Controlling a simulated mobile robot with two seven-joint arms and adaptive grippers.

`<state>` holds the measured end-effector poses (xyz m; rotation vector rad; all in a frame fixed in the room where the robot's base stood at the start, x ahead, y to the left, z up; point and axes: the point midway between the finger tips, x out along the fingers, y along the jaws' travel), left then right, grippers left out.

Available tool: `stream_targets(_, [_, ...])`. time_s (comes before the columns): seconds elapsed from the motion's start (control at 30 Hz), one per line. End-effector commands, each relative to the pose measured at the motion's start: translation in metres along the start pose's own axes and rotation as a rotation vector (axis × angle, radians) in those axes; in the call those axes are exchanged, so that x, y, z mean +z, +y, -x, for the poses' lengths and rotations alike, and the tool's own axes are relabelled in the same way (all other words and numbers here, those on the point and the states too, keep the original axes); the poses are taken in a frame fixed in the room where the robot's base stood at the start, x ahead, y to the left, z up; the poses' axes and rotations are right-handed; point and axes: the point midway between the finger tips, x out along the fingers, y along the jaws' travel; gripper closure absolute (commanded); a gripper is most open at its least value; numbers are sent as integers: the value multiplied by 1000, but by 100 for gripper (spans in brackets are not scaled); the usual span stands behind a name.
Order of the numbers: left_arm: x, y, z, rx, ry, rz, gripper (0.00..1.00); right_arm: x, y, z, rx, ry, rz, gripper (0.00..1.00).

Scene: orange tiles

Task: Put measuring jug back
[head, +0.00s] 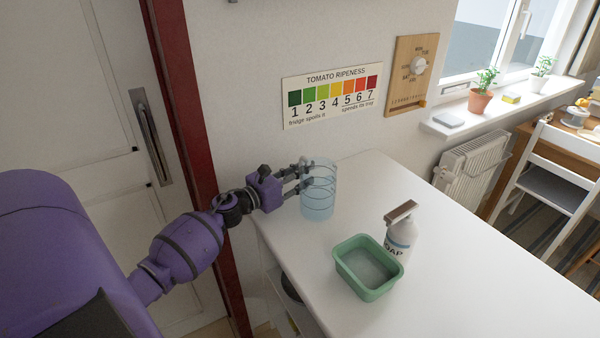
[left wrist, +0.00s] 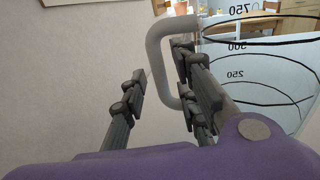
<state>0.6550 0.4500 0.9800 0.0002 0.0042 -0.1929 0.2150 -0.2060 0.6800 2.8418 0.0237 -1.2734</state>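The measuring jug (head: 319,198) is clear, with a bluish lower part, and looks upright at the left end of the white counter. In the left wrist view the jug (left wrist: 265,85) shows dark marks such as 750 and 250, and a pale grey handle (left wrist: 160,55). My left gripper (head: 300,177) is at the jug's left side. In the left wrist view the left gripper (left wrist: 160,88) has its fingers apart, with the handle's upright bar between them. A gap shows between the left finger and the handle. My right gripper is not in view.
A green tub (head: 345,272) and a soap bottle (head: 400,240) stand on the white counter (head: 465,265), right of the jug. A wall with a tomato ripeness chart (head: 333,95) rises behind. The counter's right part is clear.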

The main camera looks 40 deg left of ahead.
Motion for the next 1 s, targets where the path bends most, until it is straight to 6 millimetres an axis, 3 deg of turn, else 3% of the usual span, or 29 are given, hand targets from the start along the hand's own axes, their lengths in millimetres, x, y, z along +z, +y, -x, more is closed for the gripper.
stream_targets(0.03, [9,0,-1,0,-7,-1,72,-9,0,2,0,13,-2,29])
stream_targets(0.23, [-2,0,38,0,6,0,72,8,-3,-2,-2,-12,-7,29])
stream_targets(0.4, [-3,0,76,0,6,0,72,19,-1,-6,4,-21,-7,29])
stream_targets(0.6, [0,0,108,0,3,0,72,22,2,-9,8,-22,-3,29])
stream_targets(1.0, [4,0,120,0,-2,0,72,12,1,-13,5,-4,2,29])
